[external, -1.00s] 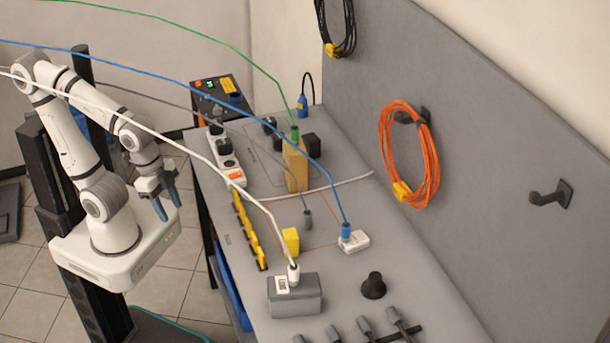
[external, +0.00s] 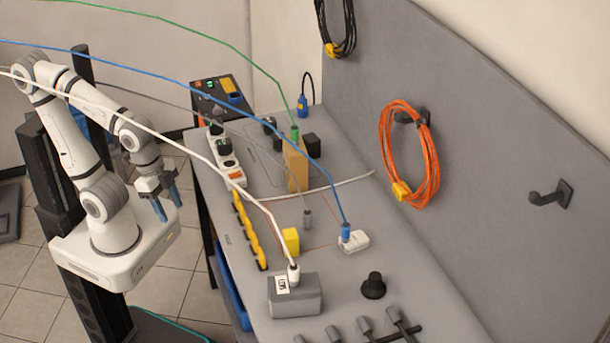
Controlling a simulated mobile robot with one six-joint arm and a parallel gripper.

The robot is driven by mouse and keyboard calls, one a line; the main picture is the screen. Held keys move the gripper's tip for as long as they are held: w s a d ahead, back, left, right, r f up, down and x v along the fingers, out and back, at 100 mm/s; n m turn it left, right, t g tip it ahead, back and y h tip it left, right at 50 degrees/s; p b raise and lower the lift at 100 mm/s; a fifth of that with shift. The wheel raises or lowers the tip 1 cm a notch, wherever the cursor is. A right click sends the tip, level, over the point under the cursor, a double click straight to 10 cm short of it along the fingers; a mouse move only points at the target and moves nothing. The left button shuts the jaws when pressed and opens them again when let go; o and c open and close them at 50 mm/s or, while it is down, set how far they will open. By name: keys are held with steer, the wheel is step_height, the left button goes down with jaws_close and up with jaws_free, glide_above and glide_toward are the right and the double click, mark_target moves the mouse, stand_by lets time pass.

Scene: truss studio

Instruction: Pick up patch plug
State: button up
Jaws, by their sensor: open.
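My gripper (external: 168,210) is open and empty. Its blue fingers point down beside the bench's left edge, away from all the plugs. Several corded plugs show, and I cannot tell which is the patch plug. A grey plug (external: 307,219) on a grey cord is at the middle of the bench. A blue plug (external: 346,231) sits at a white socket block (external: 357,243). A white plug (external: 293,273) sits on a grey box (external: 300,299). A green plug (external: 295,132) tops a tan upright block (external: 296,168).
White power strip (external: 223,158), yellow rail (external: 247,232) and yellow block (external: 290,241) stand on the bench (external: 338,290). A black knob (external: 373,285) and several grey-handled tools are at the front. Cords cross overhead. A panel with an orange cable coil (external: 384,150) stands right.

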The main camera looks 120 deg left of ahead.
steer(key=w+a+n, duration=0.2)
steer(key=w+a, duration=0.3)
steer(key=w, duration=0.7)
steer(key=n+y+b, duration=0.2)
steer(key=n+b, duration=0.1)
steer(key=n, duration=0.1)
glide_above(346, 225)
steer(key=s, duration=0.2)
step_height(346, 225, down, 13)
steer(key=shift+w+f+t+p, duration=0.3)
steer(key=shift+w+f+p, duration=0.1)
steer(key=shift+f, duration=0.15)
steer(key=x, duration=0.2)
steer(key=p+x, duration=0.1)
steer(key=x, duration=0.1)
steer(key=d+p+x, duration=0.1)
steer(key=x, duration=0.1)
steer(key=shift+a+f, duration=0.1)
steer(key=shift+f, duration=0.3)
steer(key=shift+c, duration=0.4)
jaws_close()
